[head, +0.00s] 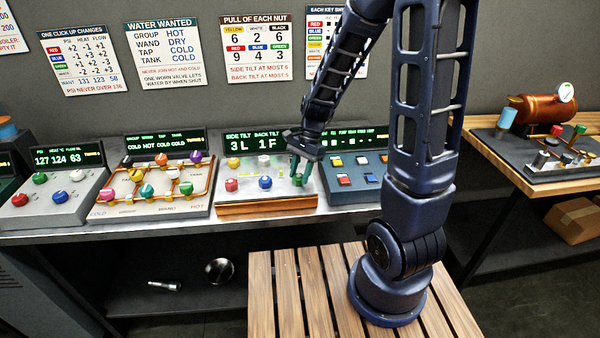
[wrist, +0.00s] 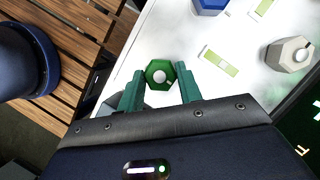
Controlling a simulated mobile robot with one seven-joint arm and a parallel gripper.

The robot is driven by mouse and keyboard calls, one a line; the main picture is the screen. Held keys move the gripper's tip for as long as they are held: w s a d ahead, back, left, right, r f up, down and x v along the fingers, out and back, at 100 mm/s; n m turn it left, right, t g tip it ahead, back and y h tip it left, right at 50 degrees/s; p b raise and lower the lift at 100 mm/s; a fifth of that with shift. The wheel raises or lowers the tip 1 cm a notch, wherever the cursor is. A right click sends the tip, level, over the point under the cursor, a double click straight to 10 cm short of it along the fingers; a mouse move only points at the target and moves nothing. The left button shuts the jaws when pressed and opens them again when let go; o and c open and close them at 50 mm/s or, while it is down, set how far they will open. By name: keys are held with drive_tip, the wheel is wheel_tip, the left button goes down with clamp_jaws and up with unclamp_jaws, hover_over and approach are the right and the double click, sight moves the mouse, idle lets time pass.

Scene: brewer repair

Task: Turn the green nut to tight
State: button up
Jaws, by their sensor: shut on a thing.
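The green nut (wrist: 159,73), a hexagon with a pale round centre, sits on the white plate of the tilt panel in the wrist view. My gripper (wrist: 160,80) has its two green fingers closed on opposite sides of this nut. In the head view my gripper (head: 297,178) reaches down at the right part of the panel and hides most of the nut. The tilt display (head: 251,142) above the panel reads side tilt 3 L and back tilt 1 F.
A red nut (head: 231,185) and a blue nut (head: 265,182) stand on the same panel. A pale grey nut (wrist: 289,53) and a green-marked strip (wrist: 218,62) lie close by in the wrist view. A switch panel (head: 352,190) stands right of my gripper.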

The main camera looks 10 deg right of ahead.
idle(0.3)
drive_tip(key=o, duration=1)
drive_tip(key=v, duration=1)
drive_tip(key=shift+r, duration=0.4)
drive_tip(key=shift+w+d, duration=0.1)
drive_tip(key=s+d+r+n+t+h, duration=0.3)
drive_tip(key=s+d+r+n+t, duration=0.4)
drive_tip(key=s+d+r, duration=0.5)
drive_tip(key=d+n, duration=0.2)
drive_tip(key=d, duration=0.1)
drive_tip(key=shift+d+r+t, duration=0.15)
drive_tip(key=shift+d+t, duration=0.1)
drive_tip(key=shift+t, duration=0.15)
